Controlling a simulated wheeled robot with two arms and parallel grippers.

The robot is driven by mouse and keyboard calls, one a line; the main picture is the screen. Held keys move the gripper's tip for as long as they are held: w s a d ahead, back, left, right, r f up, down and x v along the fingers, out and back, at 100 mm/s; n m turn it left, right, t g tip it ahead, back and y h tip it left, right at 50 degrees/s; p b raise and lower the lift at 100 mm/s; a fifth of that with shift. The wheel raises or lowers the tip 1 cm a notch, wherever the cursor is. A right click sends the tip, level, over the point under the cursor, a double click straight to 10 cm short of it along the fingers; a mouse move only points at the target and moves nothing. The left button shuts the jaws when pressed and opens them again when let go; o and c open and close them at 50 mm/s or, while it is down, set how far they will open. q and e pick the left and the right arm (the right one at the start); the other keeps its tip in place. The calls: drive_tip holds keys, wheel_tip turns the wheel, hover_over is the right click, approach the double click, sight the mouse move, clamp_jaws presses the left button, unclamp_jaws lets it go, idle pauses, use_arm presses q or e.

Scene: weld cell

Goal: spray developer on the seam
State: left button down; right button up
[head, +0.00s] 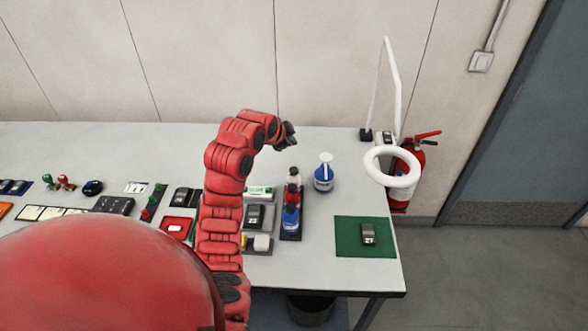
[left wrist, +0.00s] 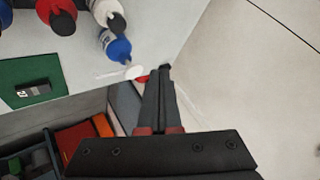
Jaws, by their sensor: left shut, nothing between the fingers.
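Three bottles stand in a dark rack (head: 283,238): a white one with a dark cap (head: 293,173), a red one (head: 293,192) and a blue one (head: 291,218). A separate blue bottle with a white top (head: 324,178) stands to their right; it also shows in the left wrist view (left wrist: 116,48). I cannot tell which holds developer. A small dark block (head: 368,235) lies on a green mat (head: 350,249); no seam is discernible on it. My left gripper (head: 291,134) is shut and empty above the table's back edge, beyond the bottles. My right gripper is out of view.
A white ring lamp (head: 392,150) stands at the table's back right corner, with a red fire extinguisher (head: 403,178) beyond the edge. The wall is close behind the table. Trays and small items crowd the left side. Bare tabletop lies around the separate blue bottle.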

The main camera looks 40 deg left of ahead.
use_arm(q)
drive_tip(key=b, duration=0.2)
hover_over(291, 171)
wheel_tip(291, 171, down, 8)
drive_tip(key=shift+s+r, duration=0.1)
drive_tip(key=shift+r, duration=0.1)
drive_tip(key=shift+f, duration=0.4)
idle(1.5)
drive_tip(key=shift+f+b, duration=0.35)
drive_tip(key=shift+b, duration=0.15)
drive_tip(key=shift+f+b, duration=0.5)
drive_tip(key=shift+f, duration=0.05)
idle(0.5)
drive_tip(key=shift+r, duration=0.95)
